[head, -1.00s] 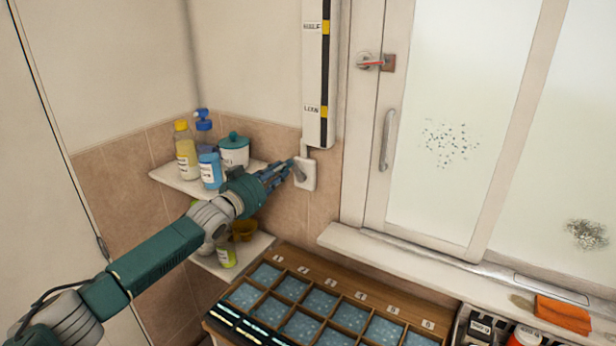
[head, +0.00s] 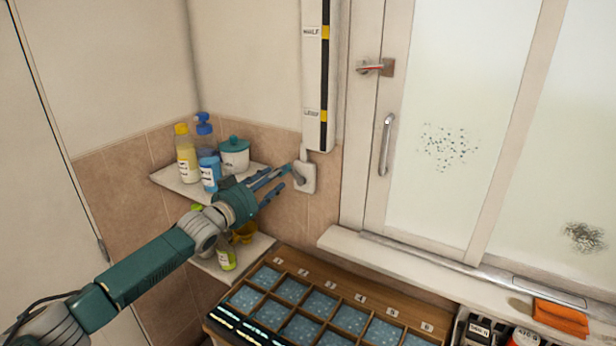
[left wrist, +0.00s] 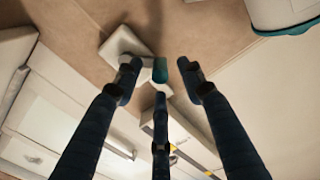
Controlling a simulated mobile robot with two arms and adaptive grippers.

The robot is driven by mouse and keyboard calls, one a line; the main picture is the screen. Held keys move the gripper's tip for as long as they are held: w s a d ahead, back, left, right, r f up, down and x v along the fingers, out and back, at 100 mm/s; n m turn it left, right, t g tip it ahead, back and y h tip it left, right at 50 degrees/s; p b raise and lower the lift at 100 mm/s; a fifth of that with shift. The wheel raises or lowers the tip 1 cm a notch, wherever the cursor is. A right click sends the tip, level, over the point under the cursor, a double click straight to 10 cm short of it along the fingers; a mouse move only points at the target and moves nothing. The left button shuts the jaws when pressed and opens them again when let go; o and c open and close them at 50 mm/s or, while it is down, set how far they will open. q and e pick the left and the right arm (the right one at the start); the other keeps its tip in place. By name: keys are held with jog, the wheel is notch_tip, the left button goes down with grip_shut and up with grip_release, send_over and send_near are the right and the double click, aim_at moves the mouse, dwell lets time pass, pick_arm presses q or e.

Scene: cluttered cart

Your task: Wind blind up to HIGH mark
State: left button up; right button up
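A white winder box (head: 304,178) with a grey hub is on the tiled wall below a white vertical housing (head: 315,75). The housing carries a black strip with yellow marks, labelled HALF (head: 325,33) and LOW (head: 324,115); no HIGH mark is in view. My left gripper (head: 284,179) is at the box, its fingers spread open. In the left wrist view, the winder box (left wrist: 122,42) is beyond the fingers, and a teal crank knob (left wrist: 160,70) shows between the open fingertips (left wrist: 160,78). Contact cannot be told. My right gripper is out of view.
A corner shelf (head: 188,188) with bottles and a teal-lidded pot (head: 234,155) is close behind my left gripper. Below are a lower shelf and a compartment tray (head: 300,265). A frosted window (head: 450,130) and an orange cloth (head: 560,317) are to the right.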

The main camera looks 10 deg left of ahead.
pick_arm(q)
jog(key=p+v, duration=0.2)
jog(key=v, duration=0.2)
dwell(0.4)
